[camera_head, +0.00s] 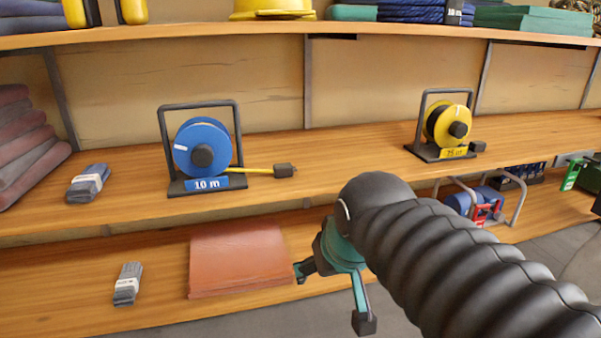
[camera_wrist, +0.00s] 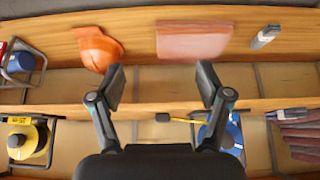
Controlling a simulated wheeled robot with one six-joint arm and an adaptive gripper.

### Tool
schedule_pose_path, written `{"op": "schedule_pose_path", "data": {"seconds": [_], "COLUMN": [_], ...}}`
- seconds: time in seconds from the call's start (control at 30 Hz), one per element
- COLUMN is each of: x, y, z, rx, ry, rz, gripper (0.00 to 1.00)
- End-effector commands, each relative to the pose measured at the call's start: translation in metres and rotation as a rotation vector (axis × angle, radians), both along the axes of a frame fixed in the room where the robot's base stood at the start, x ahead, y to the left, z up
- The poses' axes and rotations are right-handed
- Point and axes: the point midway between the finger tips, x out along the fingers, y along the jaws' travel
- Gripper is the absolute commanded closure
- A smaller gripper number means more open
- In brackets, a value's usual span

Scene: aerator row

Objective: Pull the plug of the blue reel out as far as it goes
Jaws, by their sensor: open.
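The blue reel (camera_head: 203,140) stands in a dark frame on the middle shelf, with a "10 m" label at its base. A short length of yellow cord (camera_head: 250,170) runs from it to the right, ending in a dark plug (camera_head: 285,170) above the shelf. My gripper (camera_head: 333,297) is open and empty, below and to the right of the plug, in front of the shelves. In the wrist view the scene looks upside down. There the plug (camera_wrist: 162,117) shows between the fingers of my gripper (camera_wrist: 162,82), and the blue reel (camera_wrist: 233,138) is partly hidden behind the right finger.
A yellow reel (camera_head: 449,124) labelled 25 m stands to the right on the same shelf. Grey folded gloves (camera_head: 89,183) lie left of the blue reel. On the lower shelf are a folded red sheet (camera_head: 237,262) and an orange helmet (camera_wrist: 97,47). The shelf is clear between the two reels.

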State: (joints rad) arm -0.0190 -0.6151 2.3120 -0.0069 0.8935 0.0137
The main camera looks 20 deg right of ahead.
Motion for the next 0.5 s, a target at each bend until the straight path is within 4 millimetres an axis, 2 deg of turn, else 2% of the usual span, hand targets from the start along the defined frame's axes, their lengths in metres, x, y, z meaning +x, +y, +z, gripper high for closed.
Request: {"op": "schedule_pose_path", "data": {"seconds": [0.03, 0.3, 0.4, 0.5], "x": [0.025, 0.154, 0.193, 0.221], "y": [0.000, -0.003, -0.004, -0.004], "z": [0.010, 0.079, 0.095, 0.106], "rx": [0.001, 0.001, 0.000, 0.000], "ry": [-0.018, -0.139, -0.176, -0.205], "rz": [-0.001, -0.009, -0.009, -0.009], "gripper": [0.23, 0.23, 0.23, 0.23]}}
